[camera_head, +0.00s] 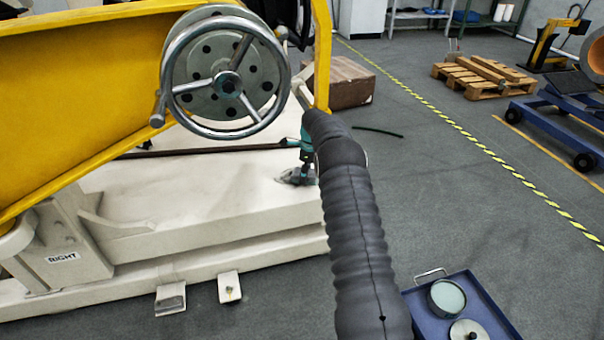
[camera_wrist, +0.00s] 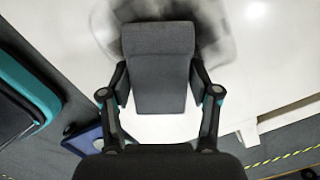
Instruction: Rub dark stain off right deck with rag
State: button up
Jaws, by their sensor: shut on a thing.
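The cream right deck (camera_head: 200,205) lies below the yellow beam, beside a plate marked RIGHT (camera_head: 63,258). My gripper (camera_head: 303,170) is low at the deck's right end. In the wrist view my gripper (camera_wrist: 159,86) is shut on a dark grey folded rag (camera_wrist: 160,65). The dark stain (camera_wrist: 212,28) shows as a blurred grey smear on the white deck around the rag's far end. The rag hides its middle. Whether the rag presses on the deck cannot be told for sure.
A steel handwheel (camera_head: 225,82) on the yellow beam (camera_head: 75,100) stands above the deck, left of my arm. A blue tray (camera_head: 478,298) with round tins is at the lower right. A brown box (camera_head: 340,83) sits behind. Open floor lies to the right.

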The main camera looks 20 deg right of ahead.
aim_at(282, 177)
jog(key=shift+d, duration=1.7)
jog(key=shift+w, duration=0.9)
jog(key=shift+a, duration=0.15)
jog(key=shift+a, duration=7.35)
jog(key=shift+w+f, duration=0.1)
jog(key=shift+w, duration=0.75)
jog(key=shift+w+d, duration=0.1)
jog(key=shift+d, duration=1.85)
jog(key=shift+d, duration=3.65)
